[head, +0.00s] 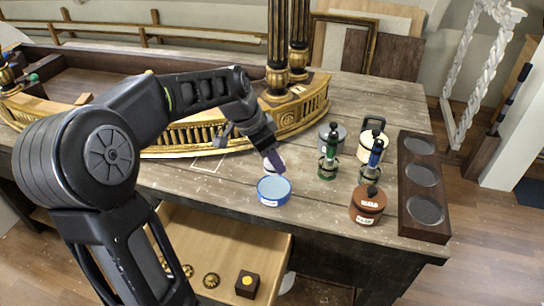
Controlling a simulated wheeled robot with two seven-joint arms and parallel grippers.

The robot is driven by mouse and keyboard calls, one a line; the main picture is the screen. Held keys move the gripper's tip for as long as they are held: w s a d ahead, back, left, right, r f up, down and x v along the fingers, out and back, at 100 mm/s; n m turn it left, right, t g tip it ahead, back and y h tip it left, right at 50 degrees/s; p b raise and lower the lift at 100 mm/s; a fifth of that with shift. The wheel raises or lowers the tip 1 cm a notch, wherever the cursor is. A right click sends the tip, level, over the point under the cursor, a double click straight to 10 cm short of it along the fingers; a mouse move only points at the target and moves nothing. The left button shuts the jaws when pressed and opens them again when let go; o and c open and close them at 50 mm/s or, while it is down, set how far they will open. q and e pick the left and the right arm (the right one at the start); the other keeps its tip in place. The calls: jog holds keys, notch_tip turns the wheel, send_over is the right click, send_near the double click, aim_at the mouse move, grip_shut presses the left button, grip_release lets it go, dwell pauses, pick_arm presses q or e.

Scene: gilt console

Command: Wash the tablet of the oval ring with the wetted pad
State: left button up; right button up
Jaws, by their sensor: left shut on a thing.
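My left gripper (268,150) points down just behind a round blue tub (273,198) with a white label. It is shut on a small pale thing, apparently the pad (267,165); the jaws cover most of it. I cannot tell whether it touches the tub's rim. A curved gilt piece with a pierced, carved side (222,139), apparently the oval ring, lies behind the gripper. My left arm hides part of it, and I cannot make out its tablet for certain. My right gripper is not in view.
Green-based (328,165) and blue-topped (375,155) tools, a brown labelled pot (368,204), grey (331,134) and cream (371,145) containers stand right. A dark three-well rack (406,230) lines the right edge. An open drawer (222,245) juts out below. Black-and-gilt columns (298,45) rise behind.

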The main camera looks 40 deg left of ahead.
aim_at(272, 174)
pick_arm(q)
jog(key=shift+f+b, duration=1.75)
jog(key=shift+f, duration=1.05)
jog(key=shift+f+b, duration=0.55)
jog(key=shift+f, duration=0.05)
dwell(0.4)
jog(key=shift+r+p, duration=2.4)
jog(key=shift+r, duration=1.2)
